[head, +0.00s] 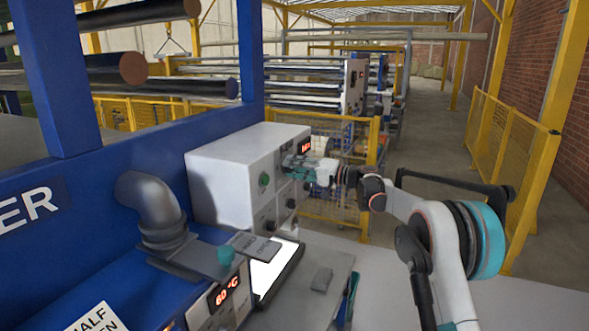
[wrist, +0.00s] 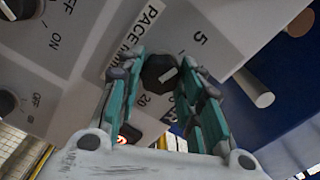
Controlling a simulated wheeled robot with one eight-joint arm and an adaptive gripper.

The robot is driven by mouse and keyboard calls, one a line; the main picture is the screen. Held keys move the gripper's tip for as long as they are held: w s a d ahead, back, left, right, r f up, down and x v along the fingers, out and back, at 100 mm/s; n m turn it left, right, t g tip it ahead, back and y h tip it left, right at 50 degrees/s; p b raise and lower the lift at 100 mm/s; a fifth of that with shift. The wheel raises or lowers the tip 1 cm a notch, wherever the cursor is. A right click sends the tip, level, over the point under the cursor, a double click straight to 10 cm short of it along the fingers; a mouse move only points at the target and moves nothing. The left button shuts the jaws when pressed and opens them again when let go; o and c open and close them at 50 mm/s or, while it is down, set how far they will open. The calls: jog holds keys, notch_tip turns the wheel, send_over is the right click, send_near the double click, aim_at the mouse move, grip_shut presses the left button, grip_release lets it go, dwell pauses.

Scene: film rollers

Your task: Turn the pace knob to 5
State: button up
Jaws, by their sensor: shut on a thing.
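The black pace knob (wrist: 158,72) sits on a grey panel in the wrist view, with a white pointer line on its face. The line runs slantwise, with one end toward the upper right. The printed 5 (wrist: 200,41) is at the upper right of the knob and the printed 20 (wrist: 143,100) at its lower left. A PACE label (wrist: 138,35) is beside it. My gripper (wrist: 163,75) has its teal fingers on both sides of the knob and is shut on it. In the head view my gripper (head: 300,166) is at the front of the white control box (head: 222,183), hiding the knob.
A red display (head: 305,146) is above my gripper, too small to read. An ON/OFF knob (wrist: 18,8) and another knob (wrist: 8,102) are on the same panel. A pale peg (wrist: 258,92) sticks out at the right. A grey elbow pipe (head: 150,205) stands left of the box.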

jog(key=shift+f, duration=0.1)
jog(key=o, duration=1.1)
jog(key=shift+c, duration=0.2)
jog(key=shift+d, duration=0.1)
jog(key=v, duration=1.1)
jog(key=shift+s+d, duration=0.15)
jog(key=shift+d, duration=0.25)
